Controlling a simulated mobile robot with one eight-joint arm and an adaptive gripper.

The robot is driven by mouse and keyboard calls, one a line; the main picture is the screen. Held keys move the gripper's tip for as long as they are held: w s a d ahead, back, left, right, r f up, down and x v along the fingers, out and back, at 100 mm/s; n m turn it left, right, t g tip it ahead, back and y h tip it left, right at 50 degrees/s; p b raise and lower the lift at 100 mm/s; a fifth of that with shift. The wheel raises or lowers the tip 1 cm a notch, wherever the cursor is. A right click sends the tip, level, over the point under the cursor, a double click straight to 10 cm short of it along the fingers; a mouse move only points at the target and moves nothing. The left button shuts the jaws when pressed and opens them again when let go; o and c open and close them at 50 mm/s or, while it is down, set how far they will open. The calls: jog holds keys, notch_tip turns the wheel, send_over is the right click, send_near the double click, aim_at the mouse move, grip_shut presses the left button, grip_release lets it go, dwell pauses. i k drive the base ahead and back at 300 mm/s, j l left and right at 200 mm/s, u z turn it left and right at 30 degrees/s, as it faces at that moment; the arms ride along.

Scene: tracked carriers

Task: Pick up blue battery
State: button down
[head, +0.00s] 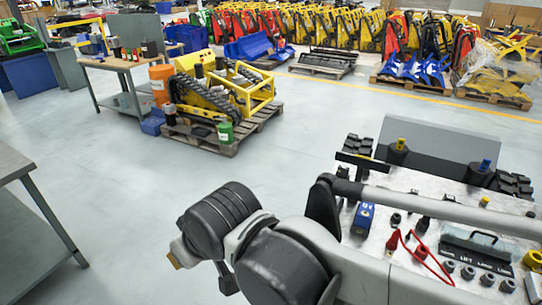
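A small blue box (363,218), which looks like the blue battery, sits on the near-right metal worktop. It has light markings on its face. My grey and black arm crosses the lower middle in front of the worktop, with its large dark joints left of the box. At the arm's left end are a tan tip and a dark piece pointing down. I cannot make out two fingertips there, so whether my gripper is open is unclear. The box stands apart from that end, and nothing is seen holding it.
The worktop (400,180) also bears red cables (417,247), a black-handled tray (475,250) and several dark sockets. A grey bar passes close beside the box. A yellow tracked carrier (245,90) stands on a pallet. A grey table (25,230) is at left. The middle floor is clear.

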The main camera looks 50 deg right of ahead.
aim_at(364, 215)
jog(key=i+j+z, duration=0.15)
jog(key=i+z, duration=0.25)
jog(key=i, duration=0.2)
jog(key=i+j+z, duration=0.4)
jog(key=i, duration=0.2)
jog(key=i+j+z, duration=0.45)
jog(key=i+l+z, duration=0.15)
jog(key=z, duration=0.35)
jog(key=i+z, duration=0.25)
jog(key=z, duration=0.2)
jog(key=i+z, duration=0.2)
jog(key=z, duration=0.3)
jog(key=i+j+z, duration=0.15)
jog(key=z, duration=0.35)
jog(key=i+j+z, duration=0.2)
jog(key=z, duration=0.25)
jog(key=i+j+z, duration=0.1)
jog(key=i+z, duration=0.15)
jog(key=z, duration=0.2)
jog(key=i+j+z, duration=0.15)
jog(key=z, duration=0.35)
jog(key=i+j+z, duration=0.3)
jog(key=z, duration=0.15)
